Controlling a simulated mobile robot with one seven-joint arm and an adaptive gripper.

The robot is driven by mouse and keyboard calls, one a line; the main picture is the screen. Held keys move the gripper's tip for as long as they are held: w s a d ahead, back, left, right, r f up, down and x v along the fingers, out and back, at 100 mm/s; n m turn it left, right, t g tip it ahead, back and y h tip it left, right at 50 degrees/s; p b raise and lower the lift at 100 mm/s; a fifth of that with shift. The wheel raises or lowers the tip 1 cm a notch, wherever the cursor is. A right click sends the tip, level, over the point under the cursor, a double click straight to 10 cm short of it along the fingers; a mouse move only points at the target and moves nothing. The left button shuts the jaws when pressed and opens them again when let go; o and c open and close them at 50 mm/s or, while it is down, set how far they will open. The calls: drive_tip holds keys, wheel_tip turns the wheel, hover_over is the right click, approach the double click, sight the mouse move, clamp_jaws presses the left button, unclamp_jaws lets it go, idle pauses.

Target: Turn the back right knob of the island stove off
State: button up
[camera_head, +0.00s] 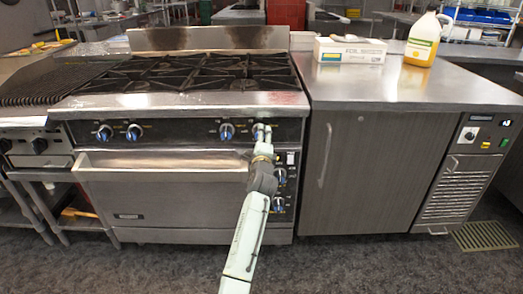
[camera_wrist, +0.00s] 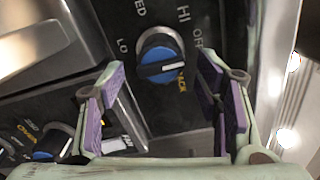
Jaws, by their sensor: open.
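The island stove (camera_head: 185,125) has a row of blue and black knobs on its front panel. My gripper (camera_head: 262,136) is at the rightmost knob of the upper row, which it partly covers in the head view. In the wrist view, a blue knob (camera_wrist: 160,52) with a black grip bar lies ahead, between and just beyond the open fingers (camera_wrist: 165,88) with purple pads. LO, HI and OFF markings surround this knob. Its bar lies nearly crosswise in the picture, with a pale mark at its right part. No finger visibly touches the knob. Which burner it serves cannot be told.
Another blue knob (camera_wrist: 52,142) shows lower left in the wrist view. The oven handle (camera_head: 165,162) runs below the panel. A steel-topped cabinet (camera_head: 365,170) stands right of the stove, with a foil box (camera_head: 349,51) and a yellow-labelled jug (camera_head: 422,40). The floor in front is clear.

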drive_tip(key=s, duration=1)
